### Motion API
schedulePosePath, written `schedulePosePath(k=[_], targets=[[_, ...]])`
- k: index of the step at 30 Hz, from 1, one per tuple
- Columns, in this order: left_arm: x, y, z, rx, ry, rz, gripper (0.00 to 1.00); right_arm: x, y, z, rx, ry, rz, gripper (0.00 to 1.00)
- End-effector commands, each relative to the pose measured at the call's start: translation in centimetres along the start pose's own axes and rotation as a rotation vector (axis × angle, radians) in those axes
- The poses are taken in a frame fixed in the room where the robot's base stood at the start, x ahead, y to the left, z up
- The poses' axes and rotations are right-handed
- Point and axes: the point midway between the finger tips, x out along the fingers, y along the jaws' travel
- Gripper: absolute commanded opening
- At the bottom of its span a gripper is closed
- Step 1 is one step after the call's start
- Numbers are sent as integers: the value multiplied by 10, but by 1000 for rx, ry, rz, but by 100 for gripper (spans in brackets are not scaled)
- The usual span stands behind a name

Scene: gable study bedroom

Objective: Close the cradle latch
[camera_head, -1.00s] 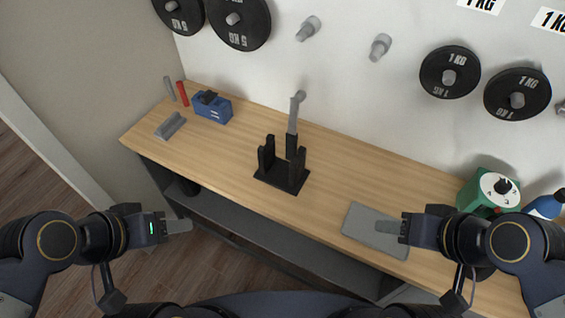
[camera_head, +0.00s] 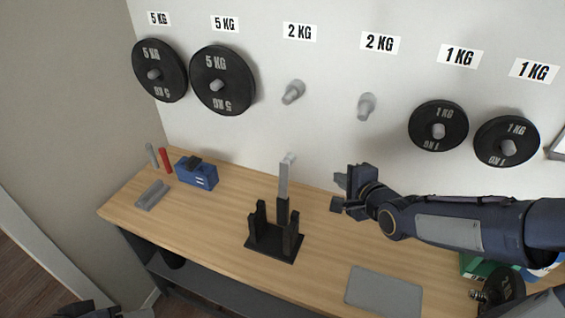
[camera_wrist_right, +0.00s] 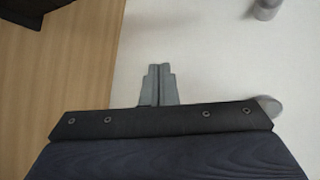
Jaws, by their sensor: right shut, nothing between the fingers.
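The black cradle (camera_head: 272,248) stands on the workbench, with upright posts on a flat base. Its latch arm (camera_head: 284,182), black at the bottom and grey above, stands raised, nearly upright, behind the posts. My right gripper (camera_head: 340,181) is to the right of the latch arm and apart from it, near the wall. Its fingers are shut together and empty, as the right wrist view (camera_wrist_right: 158,84) also shows. The latch arm cannot be made out in the wrist view. Only a dark bit of my left arm shows at the bottom left; its gripper is out of view.
On the wooden workbench (camera_head: 215,222) are a blue box (camera_head: 197,173), a red cylinder (camera_head: 165,160), a grey block (camera_head: 152,195) and a grey mat (camera_head: 383,291). Wall pegs (camera_head: 367,106) and black weight plates (camera_head: 222,80) are above. A green object (camera_head: 474,266) is partly hidden by my arm.

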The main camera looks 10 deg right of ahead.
Motion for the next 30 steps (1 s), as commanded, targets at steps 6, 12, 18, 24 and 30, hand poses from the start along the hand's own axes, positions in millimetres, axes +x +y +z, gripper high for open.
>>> schedulePosePath(k=[6, 12, 18, 24, 30], targets=[[3, -1, 1, 0, 0, 0, 52, 24, -5, 4, 191, -52, -88, 0], [3, -2, 2, 0, 0, 0, 52, 48, -7, 7, 199, -56, -90, 0], [-1, 0, 0, 0, 0, 0, 52, 90, -12, 9, 198, -56, -88, 0], [-8, 4, -4, 0, 0, 0, 52, 118, -19, 18, 193, -58, -90, 0], [-15, 7, -8, 0, 0, 0, 52, 107, -22, 40, 194, -55, -90, 0]])
